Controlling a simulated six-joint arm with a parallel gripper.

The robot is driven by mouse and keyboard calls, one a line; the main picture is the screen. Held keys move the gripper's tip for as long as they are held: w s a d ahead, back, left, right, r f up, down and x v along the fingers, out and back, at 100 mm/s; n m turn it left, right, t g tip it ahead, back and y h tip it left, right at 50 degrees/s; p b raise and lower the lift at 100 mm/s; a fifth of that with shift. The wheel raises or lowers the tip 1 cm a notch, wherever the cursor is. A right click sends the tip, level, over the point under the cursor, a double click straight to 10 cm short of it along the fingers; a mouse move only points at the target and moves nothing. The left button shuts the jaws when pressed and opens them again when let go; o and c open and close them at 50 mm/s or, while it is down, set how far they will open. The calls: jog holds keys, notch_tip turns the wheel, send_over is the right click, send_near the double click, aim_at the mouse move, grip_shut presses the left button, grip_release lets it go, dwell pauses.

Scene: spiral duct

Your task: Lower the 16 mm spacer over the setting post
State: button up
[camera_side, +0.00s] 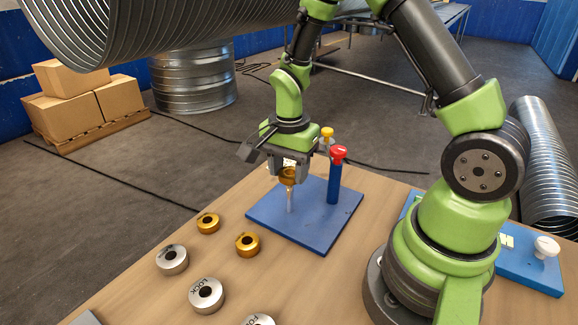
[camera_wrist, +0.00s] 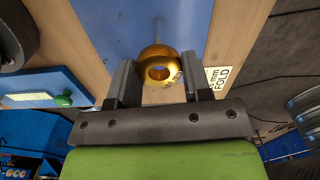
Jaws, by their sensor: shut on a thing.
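My gripper (camera_side: 287,168) is shut on a gold ring-shaped spacer (camera_side: 287,177). In the wrist view the same spacer (camera_wrist: 160,62) sits between the two jaws, with its hole visible and small lettering on its near side that I cannot read. In the side view the spacer is directly above or at the top of the thin, pale setting post (camera_side: 290,201), which stands upright on a blue plate (camera_side: 320,232). The lower length of the post shows below the spacer. I cannot tell whether the post's tip is inside the hole.
A blue post with a red cap (camera_side: 338,160) stands close right of my gripper, and a yellow knob (camera_side: 327,132) is behind. Two loose gold rings (camera_side: 208,222) and several silver rings (camera_side: 206,294) lie front left. Another blue plate with a white knob (camera_side: 546,247) is at right.

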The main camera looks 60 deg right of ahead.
jog(key=shift+f, duration=1.45)
dwell(0.9)
jog(key=o, duration=1.5)
jog(key=shift+r, duration=4)
jog(key=shift+r, duration=0.1)
jog(key=s+a+r+n+t, duration=0.2)
jog(key=s+r+n, duration=0.2)
jog(key=r, duration=0.1)
jog(key=s+a+r+n+t+y, duration=0.1)
jog(key=s+a+r+n+t, duration=0.1)
jog(key=s+a+r+n, duration=0.1)
jog(key=s+a+r+n+t+y, duration=0.1)
jog(key=s+a+r+n+t, duration=0.1)
jog(key=s+r+n, duration=0.3)
jog(key=shift+s+a+r+n+t, duration=0.1)
jog(key=shift+s+r+n+t, duration=0.15)
jog(key=shift+r, duration=0.25)
jog(key=shift+s+a+r+t, duration=0.15)
jog(key=shift+s+r, duration=0.2)
jog(key=shift+r, duration=0.2)
jog(key=shift+s+a+r+n+t, duration=0.1)
jog(key=shift+s+r+n+t, duration=0.15)
jog(key=shift+r, duration=0.25)
